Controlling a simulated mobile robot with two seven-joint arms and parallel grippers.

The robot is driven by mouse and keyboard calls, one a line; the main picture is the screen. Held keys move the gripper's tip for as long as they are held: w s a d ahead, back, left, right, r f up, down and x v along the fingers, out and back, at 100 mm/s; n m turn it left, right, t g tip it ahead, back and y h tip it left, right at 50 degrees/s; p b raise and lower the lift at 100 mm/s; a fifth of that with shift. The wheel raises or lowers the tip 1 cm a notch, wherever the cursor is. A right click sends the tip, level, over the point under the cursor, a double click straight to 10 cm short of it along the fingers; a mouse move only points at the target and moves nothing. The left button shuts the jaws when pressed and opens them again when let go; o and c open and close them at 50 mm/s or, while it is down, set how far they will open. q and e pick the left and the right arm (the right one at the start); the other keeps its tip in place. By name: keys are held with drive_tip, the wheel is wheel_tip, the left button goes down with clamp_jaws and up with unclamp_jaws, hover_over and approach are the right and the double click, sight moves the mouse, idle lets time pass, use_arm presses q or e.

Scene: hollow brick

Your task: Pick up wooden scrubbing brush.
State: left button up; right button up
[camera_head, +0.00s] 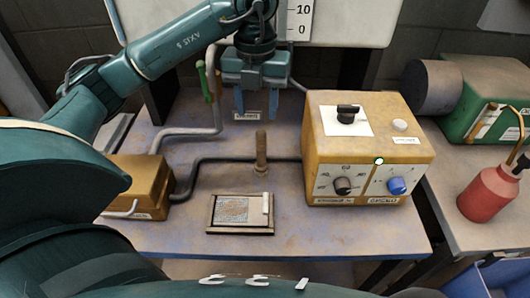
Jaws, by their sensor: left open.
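A brown, wood-like upright piece (261,150) with a small wider foot stands near the middle of the workbench. It may be the wooden scrubbing brush, but no bristles can be made out. My left gripper (260,110) points down, with its two fingers apart and nothing visible between them. In the picture its fingertips are just above the top of the upright piece, apart from it. I cannot tell the exact depth gap. My right gripper is not in view.
A yellow control box (367,150) with knobs stands right of the upright piece. A shallow wooden frame (240,231) lies in front. A yellow-brown box (138,185) sits left, with pipes behind. A red bottle (489,192) stands far right. The bench's front strip is mostly clear.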

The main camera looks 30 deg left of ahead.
sight(258, 131)
use_arm(q)
wheel_tip(258, 131, down, 4)
drive_tip(key=shift+f, duration=0.2)
drive_tip(key=shift+d+f, duration=0.2)
drive_tip(key=shift+f, duration=1.25)
drive_tip(key=shift+d+f, duration=0.15)
drive_tip(key=shift+f, duration=1.25)
drive_tip(key=shift+c, duration=0.5)
clamp_jaws()
